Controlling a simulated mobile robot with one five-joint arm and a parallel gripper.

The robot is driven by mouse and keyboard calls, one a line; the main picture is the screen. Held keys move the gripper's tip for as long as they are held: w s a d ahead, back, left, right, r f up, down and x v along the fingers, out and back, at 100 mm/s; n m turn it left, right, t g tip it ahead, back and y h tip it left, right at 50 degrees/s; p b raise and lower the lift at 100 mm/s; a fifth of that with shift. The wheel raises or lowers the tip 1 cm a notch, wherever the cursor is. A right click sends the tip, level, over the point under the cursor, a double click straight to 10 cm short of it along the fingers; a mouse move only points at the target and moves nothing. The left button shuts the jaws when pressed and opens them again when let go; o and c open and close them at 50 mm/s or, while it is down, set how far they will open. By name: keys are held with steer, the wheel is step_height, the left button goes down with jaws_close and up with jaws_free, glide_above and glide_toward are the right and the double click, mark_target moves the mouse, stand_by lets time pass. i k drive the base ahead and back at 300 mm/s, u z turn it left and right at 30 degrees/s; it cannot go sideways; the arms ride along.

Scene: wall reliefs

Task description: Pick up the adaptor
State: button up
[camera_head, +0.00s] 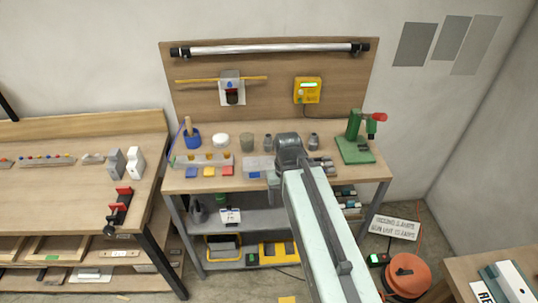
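No object is plainly recognisable as the adaptor. A small black block (232,97) on a pale wall plate on the backboard may be it, but it is too small to be sure. My arm reaches up from the bottom over the workbench (350,176). Its dark wrist joint is above the middle of the bench. My gripper (273,188) seems to point down near the bench's front edge, below and right of the black block and apart from it. Its fingers are too small and too covered to show their state.
A blue cup (193,140), several jars and coloured blocks crowd the bench's left half. A green press (358,140) stands at right. A yellow device (307,90) hangs on the backboard. Another table (60,130) stands left. An orange reel (407,275) is on the floor.

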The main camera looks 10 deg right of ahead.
mark_target(267, 143)
steer(key=z, duration=0.1)
steer(key=k, duration=0.45)
steer(key=u, duration=0.9)
steer(key=i, duration=1.3)
steer(key=u, duration=0.2)
